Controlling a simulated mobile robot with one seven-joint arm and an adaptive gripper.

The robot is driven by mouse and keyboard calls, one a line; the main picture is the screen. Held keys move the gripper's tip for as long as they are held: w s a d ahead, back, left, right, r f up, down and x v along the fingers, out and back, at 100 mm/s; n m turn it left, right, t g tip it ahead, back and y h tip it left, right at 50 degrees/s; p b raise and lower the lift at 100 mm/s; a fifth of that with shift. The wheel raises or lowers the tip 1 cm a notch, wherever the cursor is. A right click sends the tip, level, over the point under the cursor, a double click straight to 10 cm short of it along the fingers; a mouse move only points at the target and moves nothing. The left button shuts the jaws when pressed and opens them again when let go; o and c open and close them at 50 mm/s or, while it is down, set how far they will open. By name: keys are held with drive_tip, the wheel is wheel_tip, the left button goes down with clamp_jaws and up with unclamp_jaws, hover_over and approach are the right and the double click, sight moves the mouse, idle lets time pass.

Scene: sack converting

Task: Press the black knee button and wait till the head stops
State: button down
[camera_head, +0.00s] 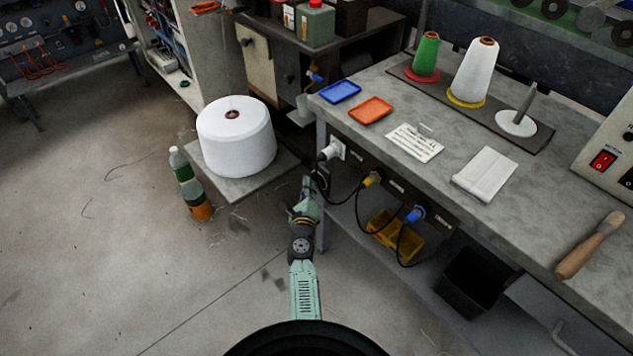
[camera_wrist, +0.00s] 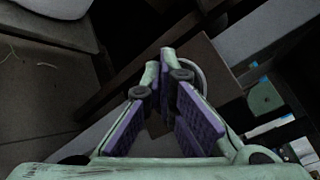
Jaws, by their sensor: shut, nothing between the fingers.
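I cannot make out the black knee button in either view. My arm reaches forward to the near left corner of the grey workbench (camera_head: 470,205), its end low beside the bench leg. In the wrist view my gripper (camera_wrist: 164,58) is shut and empty, its purple-padded fingers meeting at the tips. A brown bar (camera_wrist: 213,62) and dark space lie beyond the fingertips. I cannot tell whether the tips touch anything. A sewing head is not clearly in view; part of a pale control box (camera_head: 612,150) with a red switch (camera_head: 603,160) stands at the right.
A yellow bin (camera_head: 395,235) and black bin (camera_head: 475,282) sit below. Floor at lower left is clear.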

drive_tip(key=shift+w+d, duration=0.35)
drive_tip(key=shift+d, duration=0.2)
idle(0.6)
drive_tip(key=shift+s, duration=0.1)
drive_tip(key=shift+s+a, duration=0.6)
drive_tip(key=shift+a, duration=0.25)
drive_tip(key=shift+s+a, duration=0.75)
drive_tip(key=shift+a, duration=0.3)
drive_tip(key=shift+s+a, duration=0.7)
drive_tip(key=shift+a, duration=0.3)
